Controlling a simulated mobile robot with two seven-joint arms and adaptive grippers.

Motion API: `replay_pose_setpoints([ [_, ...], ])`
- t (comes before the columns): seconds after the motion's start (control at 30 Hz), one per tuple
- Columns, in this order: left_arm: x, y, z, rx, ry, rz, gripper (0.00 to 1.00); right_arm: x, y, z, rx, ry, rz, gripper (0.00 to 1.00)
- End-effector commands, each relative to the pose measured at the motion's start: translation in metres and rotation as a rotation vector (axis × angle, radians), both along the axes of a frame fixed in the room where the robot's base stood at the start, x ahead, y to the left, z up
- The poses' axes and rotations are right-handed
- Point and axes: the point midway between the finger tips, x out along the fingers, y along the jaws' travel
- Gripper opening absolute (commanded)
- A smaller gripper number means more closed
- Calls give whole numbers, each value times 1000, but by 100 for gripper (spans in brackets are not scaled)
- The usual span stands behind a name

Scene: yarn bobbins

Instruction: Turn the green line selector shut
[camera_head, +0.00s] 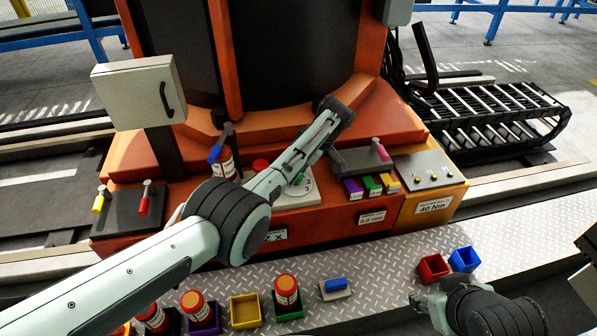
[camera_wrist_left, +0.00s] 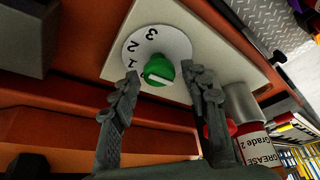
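The green line selector is a green knob (camera_wrist_left: 158,70) on a white round dial (camera_wrist_left: 178,43) printed 1, 2 and 3. A pale mark runs across the knob; I cannot tell which position it points to. My left gripper (camera_wrist_left: 160,77) is open, with one finger on each side of the knob; contact is not clear. In the head view my left arm covers much of the dial (camera_head: 308,195), and the left fingers are hard to make out. My right gripper (camera_head: 424,303) is low at the right, away from the selector, and its opening is unclear.
A grease can (camera_wrist_left: 254,145) stands close by the left gripper's right finger. Levers with red (camera_head: 144,206) and pink (camera_head: 381,147) handles flank the dial. Bobbins in coloured trays, an empty yellow tray (camera_head: 245,311) and red (camera_head: 433,268) and blue (camera_head: 464,259) bins stand in front.

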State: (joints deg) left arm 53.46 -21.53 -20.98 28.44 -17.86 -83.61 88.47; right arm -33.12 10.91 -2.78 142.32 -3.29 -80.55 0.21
Motion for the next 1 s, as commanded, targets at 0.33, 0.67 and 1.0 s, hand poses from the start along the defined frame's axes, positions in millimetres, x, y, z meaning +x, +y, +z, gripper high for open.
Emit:
replay_pose_setpoints([
  [0.33, 0, -2, 2, -1, 0, -3, 52, 0, 0, 0, -1, 1, -2, 40],
  [0.67, -11, -20, 52, -5, -4, -4, 52, 0, 0, 0, 0, 1, -1, 40],
  [1.0, -23, -36, 104, -1, -2, -1, 52, 0, 0, 0, 0, 1, 0, 40],
])
